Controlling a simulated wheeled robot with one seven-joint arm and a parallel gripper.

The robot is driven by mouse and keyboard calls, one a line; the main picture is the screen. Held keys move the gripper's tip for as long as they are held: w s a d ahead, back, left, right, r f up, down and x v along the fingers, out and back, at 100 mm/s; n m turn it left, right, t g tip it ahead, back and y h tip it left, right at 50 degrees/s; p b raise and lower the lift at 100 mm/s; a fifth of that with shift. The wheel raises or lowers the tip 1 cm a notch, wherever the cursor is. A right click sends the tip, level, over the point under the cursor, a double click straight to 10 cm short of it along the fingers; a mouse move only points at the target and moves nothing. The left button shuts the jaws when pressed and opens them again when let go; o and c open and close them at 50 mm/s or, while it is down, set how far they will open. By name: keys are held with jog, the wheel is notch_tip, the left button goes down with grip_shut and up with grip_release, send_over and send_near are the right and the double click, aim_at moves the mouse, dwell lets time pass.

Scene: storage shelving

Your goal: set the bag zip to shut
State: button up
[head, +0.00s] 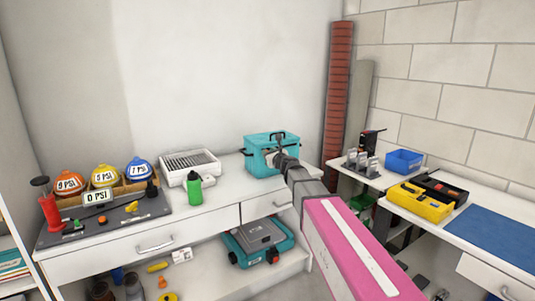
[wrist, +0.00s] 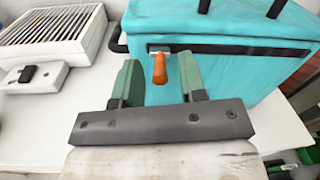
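The bag is a teal box-shaped bag (head: 260,163) standing on the white counter, with a black handle on top. In the wrist view the bag (wrist: 245,75) fills the upper right, with a dark zip track (wrist: 235,49) running along its upper front. An orange zip pull (wrist: 159,68) hangs at the left end of that track. My gripper (wrist: 158,80) is open, its two green fingers on either side of the pull and apart from it in the picture. I cannot tell the depth gap. In the head view my arm hides part of the bag's front right, and my gripper (head: 272,158) is at its front.
A white slatted tray (head: 190,165) and a green bottle (head: 194,189) stand left of the bag. A side table with a yellow case (head: 420,203) and a blue bin (head: 404,161) is at the right.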

aim_at(296, 144)
jog(key=shift+x, duration=0.85)
grip_shut()
jog(key=w+d, duration=0.3)
jog(key=d, duration=0.2)
jog(key=w+d, duration=0.2)
jog(key=d, duration=0.3)
jog(key=w+d, duration=0.3)
jog(key=d, duration=0.2)
jog(key=shift+w, duration=0.35)
grip_release()
jog(key=shift+s, duration=0.1)
